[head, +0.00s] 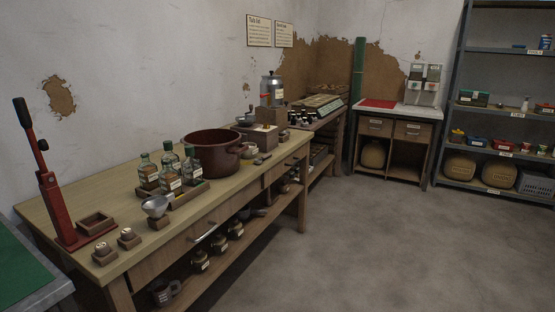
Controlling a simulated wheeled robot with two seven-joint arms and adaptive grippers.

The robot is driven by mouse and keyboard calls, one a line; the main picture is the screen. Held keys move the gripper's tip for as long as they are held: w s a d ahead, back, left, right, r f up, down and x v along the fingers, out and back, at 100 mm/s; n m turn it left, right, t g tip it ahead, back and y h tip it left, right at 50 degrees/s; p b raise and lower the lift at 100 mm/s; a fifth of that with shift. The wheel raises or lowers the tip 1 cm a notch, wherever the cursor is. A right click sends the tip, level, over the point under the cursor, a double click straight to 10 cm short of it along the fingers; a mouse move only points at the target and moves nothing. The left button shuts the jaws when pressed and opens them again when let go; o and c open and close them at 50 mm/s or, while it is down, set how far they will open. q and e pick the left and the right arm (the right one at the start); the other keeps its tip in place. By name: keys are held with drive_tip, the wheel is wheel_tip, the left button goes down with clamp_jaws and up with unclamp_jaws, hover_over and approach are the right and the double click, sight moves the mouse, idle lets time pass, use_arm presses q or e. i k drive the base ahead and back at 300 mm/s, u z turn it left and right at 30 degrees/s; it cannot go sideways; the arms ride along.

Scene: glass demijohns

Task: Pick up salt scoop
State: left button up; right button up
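I cannot make out a salt scoop for certain. A small dark, elongated item (262,158) lies on the long wooden workbench (100,195), right of the large brown pot (213,152); it is too small to identify. A pale metal funnel-like bowl (155,206) sits on a small wooden block near the bench's front edge. Neither of my grippers is in view.
A tray of glass bottles (172,175) and a red lever press (60,205) stand on the bench. Small jars (220,243) stand on its lower shelf. A cabinet (392,140) and metal shelving (490,105) are at the back. The grey floor (380,245) is clear.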

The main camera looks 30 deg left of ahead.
sight(257, 161)
drive_tip(key=z, duration=0.15)
drive_tip(key=i, duration=1.6)
drive_tip(key=u, duration=0.6)
drive_tip(key=i, duration=0.95)
drive_tip(key=u, duration=0.95)
